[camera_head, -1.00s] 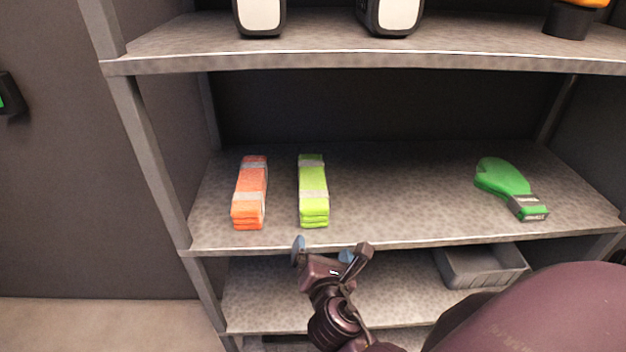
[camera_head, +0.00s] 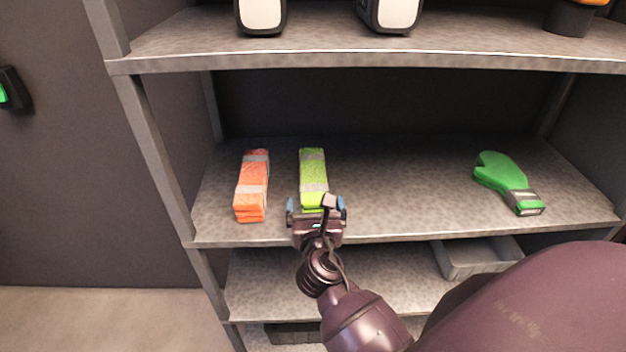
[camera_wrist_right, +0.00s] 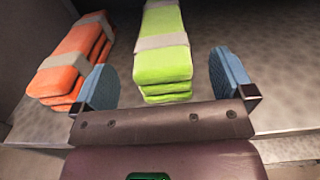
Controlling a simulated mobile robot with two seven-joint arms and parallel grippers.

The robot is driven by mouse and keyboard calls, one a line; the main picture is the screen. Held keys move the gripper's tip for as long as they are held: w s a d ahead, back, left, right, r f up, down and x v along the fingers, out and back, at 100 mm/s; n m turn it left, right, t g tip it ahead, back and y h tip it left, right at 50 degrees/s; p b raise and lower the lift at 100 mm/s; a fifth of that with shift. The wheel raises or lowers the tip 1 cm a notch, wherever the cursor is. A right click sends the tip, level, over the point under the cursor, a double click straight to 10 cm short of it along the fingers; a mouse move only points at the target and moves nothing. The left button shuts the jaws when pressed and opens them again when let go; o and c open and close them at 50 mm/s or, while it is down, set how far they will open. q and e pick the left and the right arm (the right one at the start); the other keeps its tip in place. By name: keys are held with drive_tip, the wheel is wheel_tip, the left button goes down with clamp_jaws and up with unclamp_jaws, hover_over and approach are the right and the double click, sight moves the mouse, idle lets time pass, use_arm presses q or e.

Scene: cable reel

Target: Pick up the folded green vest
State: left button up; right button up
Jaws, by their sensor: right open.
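The folded green vest (camera_head: 313,170) is a yellow-green stack with grey bands, lying on the middle shelf. In the right wrist view the vest (camera_wrist_right: 161,62) sits ahead of and between the spread fingers, its near end just beyond the palm. My right gripper (camera_head: 316,206) is open and empty at the shelf's front edge, in front of the vest. It hides part of the vest's near end in the head view. In the right wrist view the two blue fingertips of the gripper (camera_wrist_right: 166,78) flank the vest with gaps. My left gripper is not in view.
A folded orange vest (camera_head: 252,186) lies just left of the green one; it is close to the left finger in the wrist view. A green glove (camera_head: 500,176) lies far right. The middle shelf (camera_head: 410,190) is clear between. An upper shelf (camera_head: 380,58) runs above.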

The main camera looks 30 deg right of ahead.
sight(314, 193)
drive_tip(key=shift+f+x, duration=0.2)
drive_tip(key=shift+x, duration=1)
drive_tip(key=shift+f+x, duration=0.2)
drive_tip(key=shift+x, duration=0.95)
drive_tip(key=shift+c, duration=0.3)
drive_tip(key=c, duration=1)
drive_tip(key=shift+c, duration=0.2)
